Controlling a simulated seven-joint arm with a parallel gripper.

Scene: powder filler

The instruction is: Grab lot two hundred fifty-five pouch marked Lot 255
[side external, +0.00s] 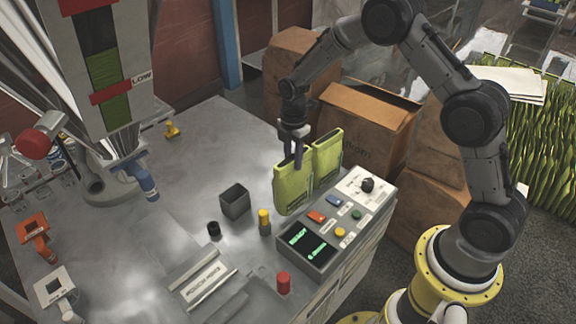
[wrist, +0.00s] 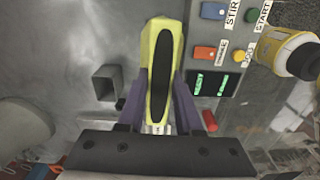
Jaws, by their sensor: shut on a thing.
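Two yellow-green pouches stand side by side at the table edge in the side view. My gripper (side external: 297,152) is at the top of the left pouch (side external: 292,188), its fingers shut on it. The right pouch (side external: 328,154) is beside and slightly behind it. In the wrist view my gripper's purple fingers (wrist: 160,100) lie on both sides of one pouch (wrist: 149,40), which shows a long dark opening at its top. I cannot read a lot number on either pouch. I cannot tell whether the held pouch touches the table.
The control panel (side external: 322,244) with buttons and green displays is close to the right of the held pouch. A grey square cup (side external: 235,200), a yellow-capped post (side external: 264,221) and a red cylinder (side external: 283,283) stand nearby. Cardboard boxes (side external: 366,125) are behind.

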